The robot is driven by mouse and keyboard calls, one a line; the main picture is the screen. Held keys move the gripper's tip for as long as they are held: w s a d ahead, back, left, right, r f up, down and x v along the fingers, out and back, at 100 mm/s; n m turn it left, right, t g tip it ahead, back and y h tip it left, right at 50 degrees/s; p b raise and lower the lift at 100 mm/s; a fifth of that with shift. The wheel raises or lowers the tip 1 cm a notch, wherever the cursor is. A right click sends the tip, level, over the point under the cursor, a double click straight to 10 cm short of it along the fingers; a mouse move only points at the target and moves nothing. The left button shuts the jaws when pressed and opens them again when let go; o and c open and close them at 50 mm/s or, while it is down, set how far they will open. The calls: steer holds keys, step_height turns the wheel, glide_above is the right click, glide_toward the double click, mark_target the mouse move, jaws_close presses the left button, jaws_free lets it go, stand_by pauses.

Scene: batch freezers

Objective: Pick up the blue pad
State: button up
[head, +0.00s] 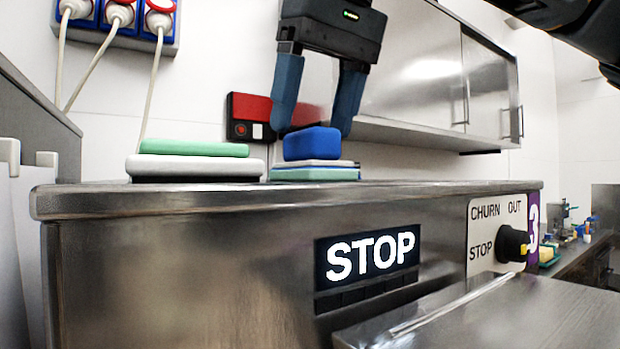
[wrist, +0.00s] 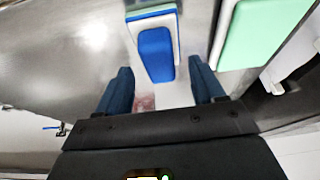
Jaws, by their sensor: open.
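The blue pad (head: 312,143) lies on top of a small stack on the steel machine top, above a white layer and green and teal layers. In the wrist view the blue pad (wrist: 156,53) shows ahead of the fingers and roughly centred between them. My gripper (head: 313,128) points down with its two blue fingers apart, one on each side of the pad in the head view. The gap between the fingers (wrist: 161,70) is empty in the wrist view. I cannot tell whether either finger touches the pad.
A second stack, a green pad (head: 194,148) on a white one (head: 194,166), lies close left of the blue pad's stack. A red and black box (head: 248,118) is on the wall behind. A steel cabinet (head: 425,75) hangs at right. The machine top (head: 450,187) is clear to the right.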

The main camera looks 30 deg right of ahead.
steer(key=b+x, duration=0.1)
steer(key=x, duration=0.2)
steer(key=shift+b, duration=0.3)
steer(key=shift+r, duration=0.15)
steer(key=shift+c, duration=0.3)
steer(key=shift+r, duration=0.1)
jaws_close()
step_height(320, 180, up, 10)
steer(key=p, duration=0.9)
